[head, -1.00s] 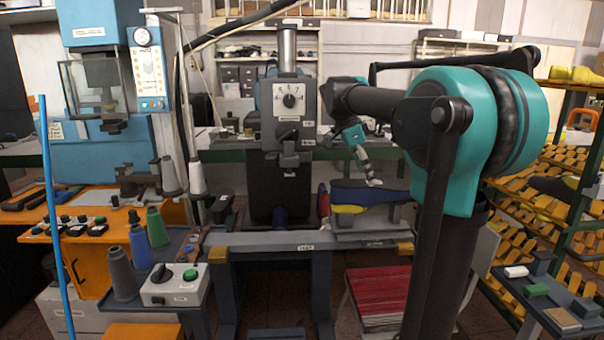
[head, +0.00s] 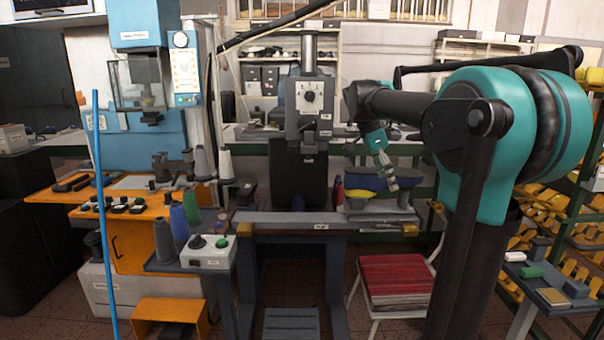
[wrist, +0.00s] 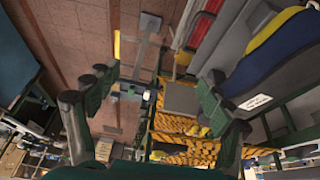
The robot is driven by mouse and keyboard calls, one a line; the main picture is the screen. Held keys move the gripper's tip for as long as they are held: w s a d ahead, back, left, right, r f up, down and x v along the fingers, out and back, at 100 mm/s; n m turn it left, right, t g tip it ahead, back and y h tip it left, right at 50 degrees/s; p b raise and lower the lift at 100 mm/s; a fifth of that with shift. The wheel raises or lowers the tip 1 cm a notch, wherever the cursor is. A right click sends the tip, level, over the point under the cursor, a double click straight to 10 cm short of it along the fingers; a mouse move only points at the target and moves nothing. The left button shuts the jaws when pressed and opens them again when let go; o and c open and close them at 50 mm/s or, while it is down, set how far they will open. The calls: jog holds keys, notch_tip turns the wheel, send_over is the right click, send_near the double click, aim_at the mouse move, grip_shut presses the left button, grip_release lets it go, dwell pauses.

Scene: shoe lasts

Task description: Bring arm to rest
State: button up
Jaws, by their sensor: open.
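My gripper (head: 388,183) hangs at the end of the arm, in front of the right part of a blue and yellow shoe last (head: 368,183) in the head view. The last lies on a grey rest on the bench. In the wrist view my gripper (wrist: 155,92) has its two dark fingers wide apart with nothing between them. The shoe last (wrist: 275,50) shows at the upper right there, outside the fingers. Whether the gripper touches the last cannot be told from the head view.
A grey press (head: 308,115) stands behind the bench (head: 290,217). A control box (head: 208,251) and thread cones are at its left. A stool with a red seat (head: 395,285) stands in front. A rack of yellow lasts (head: 560,205) is at the right. Floor shows at the front left.

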jog(key=s+a+f+n+t+y, duration=0.2)
jog(key=s+f+n, duration=0.6)
jog(key=s+f, duration=0.3)
jog(key=s+a+f+n+t+y, duration=0.2)
jog(key=s+f+n, duration=0.7)
jog(key=f, duration=1.1)
jog(key=shift+s+a+n+y, duration=0.3)
jog(key=shift+s+a, duration=0.45)
jog(key=shift+s, duration=0.4)
